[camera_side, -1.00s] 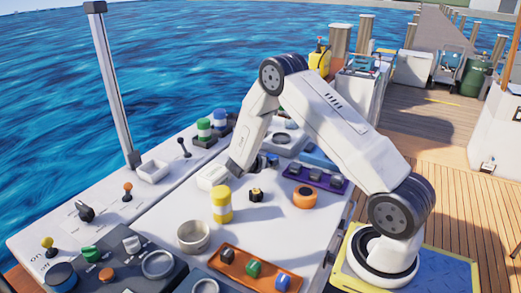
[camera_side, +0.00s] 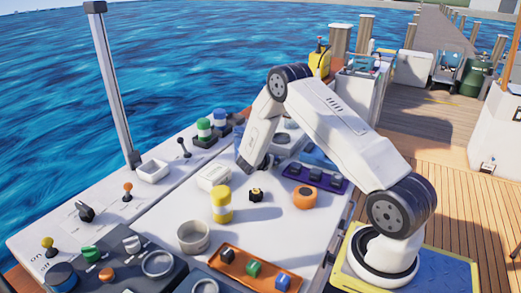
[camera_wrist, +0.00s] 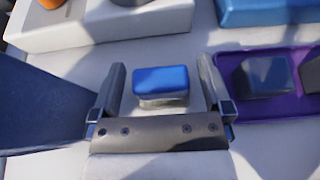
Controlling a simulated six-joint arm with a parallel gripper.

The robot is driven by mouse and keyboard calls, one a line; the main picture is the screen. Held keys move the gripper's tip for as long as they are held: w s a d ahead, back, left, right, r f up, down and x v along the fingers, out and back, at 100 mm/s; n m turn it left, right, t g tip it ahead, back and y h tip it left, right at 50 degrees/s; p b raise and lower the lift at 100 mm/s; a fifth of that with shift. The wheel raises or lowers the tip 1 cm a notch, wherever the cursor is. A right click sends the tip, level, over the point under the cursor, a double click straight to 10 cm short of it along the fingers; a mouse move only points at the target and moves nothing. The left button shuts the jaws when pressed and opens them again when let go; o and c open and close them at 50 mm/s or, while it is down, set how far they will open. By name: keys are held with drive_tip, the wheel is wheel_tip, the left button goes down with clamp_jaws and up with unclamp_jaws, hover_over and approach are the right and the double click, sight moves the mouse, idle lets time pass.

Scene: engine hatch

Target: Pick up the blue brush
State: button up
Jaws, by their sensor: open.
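The blue brush (camera_wrist: 160,82) lies on the white work surface in the wrist view, with a blue top and a pale lower part. My gripper (camera_wrist: 158,92) is open, with one finger on each side of the brush. The brush sits between the fingers, with a gap on both sides. In the side view my gripper (camera_side: 268,163) is low over the work surface, and the arm hides the brush there.
A purple tray (camera_side: 315,178) holding dark blocks is close to the right finger. A blue object (camera_wrist: 268,10) and a pale panel (camera_wrist: 110,24) lie beyond the brush. A yellow cylinder (camera_side: 221,205) and an orange ring (camera_side: 305,197) stand nearer the camera.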

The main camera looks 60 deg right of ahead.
idle(0.3)
drive_tip(key=c, duration=1.2)
drive_tip(key=shift+c, duration=0.2)
drive_tip(key=shift+r, duration=0.2)
drive_tip(key=shift+r, duration=0.85)
drive_tip(key=s+a+r, duration=0.7)
drive_tip(key=s+r, duration=0.4)
drive_tip(key=shift+s+a, duration=0.35)
drive_tip(key=shift+a, duration=0.05)
